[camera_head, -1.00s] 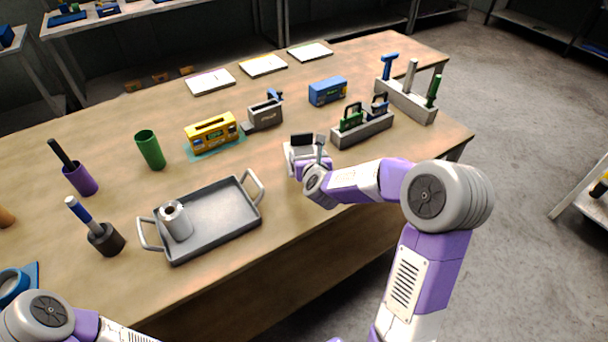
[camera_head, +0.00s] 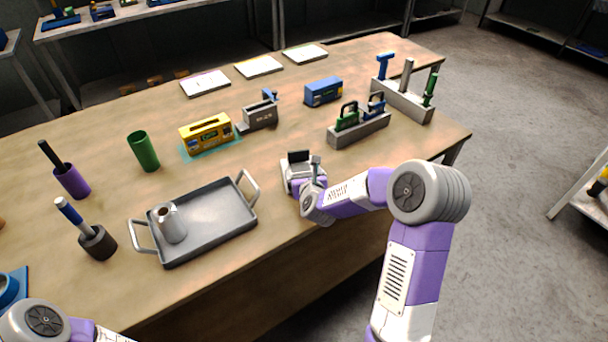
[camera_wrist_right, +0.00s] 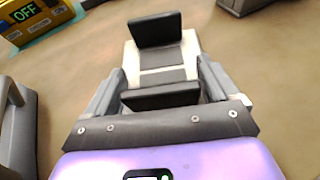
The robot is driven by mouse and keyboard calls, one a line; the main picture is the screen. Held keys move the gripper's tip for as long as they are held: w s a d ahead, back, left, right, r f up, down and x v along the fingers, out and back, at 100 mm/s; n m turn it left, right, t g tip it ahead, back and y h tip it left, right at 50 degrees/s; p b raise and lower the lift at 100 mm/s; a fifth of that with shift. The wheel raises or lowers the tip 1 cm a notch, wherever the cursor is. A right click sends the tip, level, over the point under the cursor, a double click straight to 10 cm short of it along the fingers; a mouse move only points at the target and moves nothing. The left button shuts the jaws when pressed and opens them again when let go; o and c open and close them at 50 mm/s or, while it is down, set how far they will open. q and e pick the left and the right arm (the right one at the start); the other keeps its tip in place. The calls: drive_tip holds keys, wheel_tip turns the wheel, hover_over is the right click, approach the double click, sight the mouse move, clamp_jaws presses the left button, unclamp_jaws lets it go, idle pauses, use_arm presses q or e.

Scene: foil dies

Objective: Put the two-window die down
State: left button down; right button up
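My right gripper (camera_head: 300,160) is over the front middle of the table, right of the tray. Its dark fingers stand apart in the right wrist view (camera_wrist_right: 158,62), with the white and grey palm between them and no die visible there. Two dies with arched handles, one green (camera_head: 347,114) and one blue (camera_head: 376,105), stand upright in a grey rack (camera_head: 362,133) beyond my gripper. Their windows are too small to make out, so I cannot tell which is the two-window die. My left arm shows at the bottom left; its gripper is out of view.
A grey tray (camera_head: 215,222) holds a metal cylinder (camera_head: 170,224). Behind are a yellow box (camera_head: 206,133), a grey press (camera_head: 260,116), a blue box (camera_head: 323,91) and a grey tool holder (camera_head: 402,100). A green cup (camera_head: 143,151) stands left. Bare tabletop surrounds my right gripper.

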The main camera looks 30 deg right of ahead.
drive_tip(key=shift+o, duration=0.8)
drive_tip(key=shift+r, duration=0.1)
drive_tip(key=shift+s+r, duration=0.1)
drive_tip(key=shift+r, duration=0.1)
drive_tip(key=p+v, duration=0.1)
drive_tip(key=v, duration=1)
drive_tip(key=shift+s+a+r, duration=0.1)
drive_tip(key=shift+s+a, duration=0.1)
drive_tip(key=shift+s, duration=0.15)
